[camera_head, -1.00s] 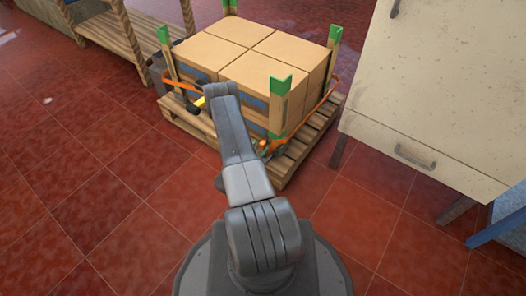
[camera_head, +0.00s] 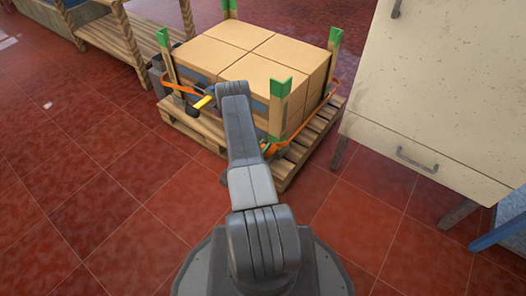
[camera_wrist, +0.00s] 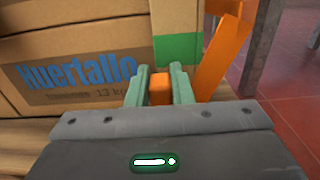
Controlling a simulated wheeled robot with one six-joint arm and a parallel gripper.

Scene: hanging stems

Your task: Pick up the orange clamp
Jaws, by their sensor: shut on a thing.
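My gripper (camera_wrist: 160,82) shows its two green fingers in the wrist view, shut on a small orange piece, which I take as the orange clamp (camera_wrist: 160,93). Only its near face shows between the fingers; the rest is hidden. It is close in front of a cardboard box and a green-ended corner post.
Four boxes (camera_head: 262,52) stand on a wooden pallet (camera_head: 196,123), with green-topped posts at the corners. An orange strap (camera_wrist: 222,52) runs beside my fingers. A yellow handle (camera_head: 204,102) shows left of my arm. A pale cabinet (camera_head: 440,100) stands at right.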

